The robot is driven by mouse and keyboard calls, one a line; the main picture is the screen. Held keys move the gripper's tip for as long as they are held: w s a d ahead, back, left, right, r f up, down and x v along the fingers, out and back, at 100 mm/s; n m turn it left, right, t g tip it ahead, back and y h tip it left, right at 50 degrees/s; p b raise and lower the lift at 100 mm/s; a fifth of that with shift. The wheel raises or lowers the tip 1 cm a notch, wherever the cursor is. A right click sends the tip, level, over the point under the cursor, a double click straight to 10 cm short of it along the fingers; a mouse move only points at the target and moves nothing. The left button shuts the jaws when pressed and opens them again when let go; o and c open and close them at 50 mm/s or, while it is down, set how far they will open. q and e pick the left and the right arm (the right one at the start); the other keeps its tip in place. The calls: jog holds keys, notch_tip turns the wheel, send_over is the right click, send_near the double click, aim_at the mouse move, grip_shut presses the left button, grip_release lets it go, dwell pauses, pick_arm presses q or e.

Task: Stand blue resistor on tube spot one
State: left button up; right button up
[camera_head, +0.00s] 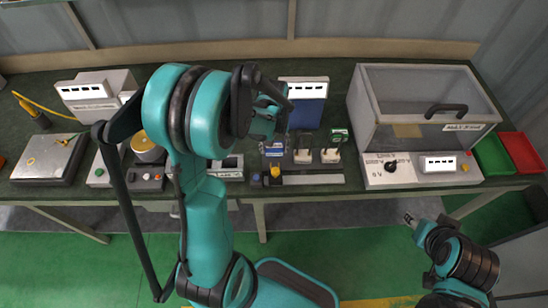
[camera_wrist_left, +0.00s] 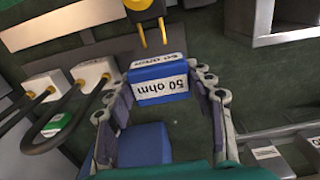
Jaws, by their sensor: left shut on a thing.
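The blue resistor (camera_wrist_left: 160,82), a block with white "50 ohm" labels, is between the two fingers of my left gripper (camera_wrist_left: 160,98) in the left wrist view. The fingers are shut on its sides. In the head view the blue resistor (camera_head: 273,149) shows small below my left gripper (camera_head: 268,130), largely covered by the arm. A yellow part with two prongs (camera_wrist_left: 146,28) lies just beyond the resistor. Tube spot one cannot be picked out with certainty. My right gripper (camera_head: 411,219) hangs off the table's front edge, too small to judge.
White plugs (camera_head: 303,156) with dark cables stand right of the resistor. A blue-fronted box (camera_head: 307,103) is behind them. A large clear-lidded case (camera_head: 412,115) stands at right, beside green (camera_head: 492,157) and red (camera_head: 522,153) trays. Another blue block (camera_wrist_left: 145,146) shows lower in the wrist view.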

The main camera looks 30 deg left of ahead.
aim_at(274, 160)
pick_arm(q)
notch_tip(274, 160, down, 4)
jog(key=shift+d+f+b, duration=0.1)
jog(key=shift+b, duration=0.55)
jog(key=shift+f, duration=0.25)
jog(key=shift+f, duration=0.15)
jog(key=o, duration=1.2)
